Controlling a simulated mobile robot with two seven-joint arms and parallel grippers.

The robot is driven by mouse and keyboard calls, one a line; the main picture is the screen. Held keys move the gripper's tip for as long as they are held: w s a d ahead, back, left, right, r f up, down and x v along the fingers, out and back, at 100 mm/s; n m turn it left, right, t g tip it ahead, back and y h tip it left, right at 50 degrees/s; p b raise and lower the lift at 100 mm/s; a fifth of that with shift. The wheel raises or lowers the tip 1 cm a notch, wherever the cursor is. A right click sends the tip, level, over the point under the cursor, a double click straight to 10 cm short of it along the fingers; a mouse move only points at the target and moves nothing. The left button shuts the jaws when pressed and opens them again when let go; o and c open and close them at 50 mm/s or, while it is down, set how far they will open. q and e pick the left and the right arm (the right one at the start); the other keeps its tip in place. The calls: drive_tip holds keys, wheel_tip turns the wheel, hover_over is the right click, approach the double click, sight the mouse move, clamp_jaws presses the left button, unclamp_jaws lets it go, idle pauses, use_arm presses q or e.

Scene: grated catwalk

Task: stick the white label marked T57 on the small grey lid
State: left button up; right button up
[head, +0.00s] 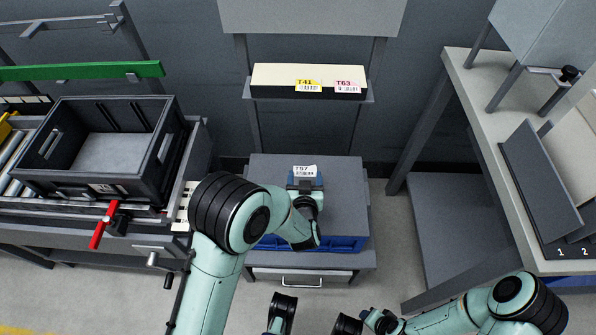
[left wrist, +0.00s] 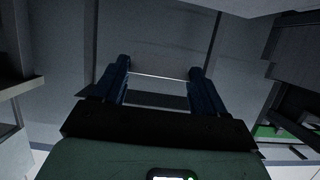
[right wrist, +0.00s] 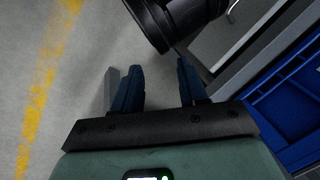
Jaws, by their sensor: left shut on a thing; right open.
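The white label marked T57 (head: 304,170) is upright at my left gripper (head: 305,183), its printed face showing in the head view. My left gripper is shut on it; the blue fingers also show in the left wrist view (left wrist: 160,70), where the label is too dark to make out surely. The grey lid (head: 344,195) lies flat on a blue crate (head: 348,243). The label and gripper appear over the lid's middle; the gap cannot be told. My left arm hides the lid's front left part. My right gripper (right wrist: 154,78) is open and empty, away from the lid.
A shelf (head: 270,77) behind the lid carries a yellow T41 label (head: 308,85) and a pink T63 label (head: 347,86). A dark open crate (head: 160,150) stands on the left conveyor, with a red handle (head: 104,225) in front. A workbench (head: 462,95) stands right.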

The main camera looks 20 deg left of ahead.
use_arm(q)
wheel_tip(320, 180, down, 4)
drive_tip(key=shift+d+r+b, duration=0.15)
drive_tip(key=shift+r+b, duration=0.05)
drive_tip(key=shift+b, duration=1.05)
wheel_tip(320, 180, down, 6)
drive_tip(key=b, duration=0.4)
drive_tip(key=shift+r+b, duration=0.25)
drive_tip(key=shift+b, duration=0.15)
drive_tip(key=shift+f, duration=0.75)
use_arm(e)
drive_tip(key=s+d+f+m+g, duration=0.1)
drive_tip(key=s+d+f+g, duration=0.2)
drive_tip(key=s+f, duration=0.6)
drive_tip(key=shift+s+f+g, duration=0.3)
drive_tip(key=shift+f+g, duration=0.1)
drive_tip(key=shift+f, duration=0.5)
use_arm(q)
drive_tip(key=o, duration=1)
drive_tip(key=shift+o, duration=0.2)
drive_tip(key=shift+p+v, duration=1.45)
drive_tip(key=shift+v, duration=1.25)
drive_tip(key=shift+p+v, duration=0.55)
drive_tip(key=shift+v, duration=0.8)
use_arm(e)
drive_tip(key=shift+s+r, duration=0.15)
drive_tip(key=shift+r, duration=0.85)
drive_tip(key=shift+s+r, duration=0.1)
drive_tip(key=shift+r, duration=0.85)
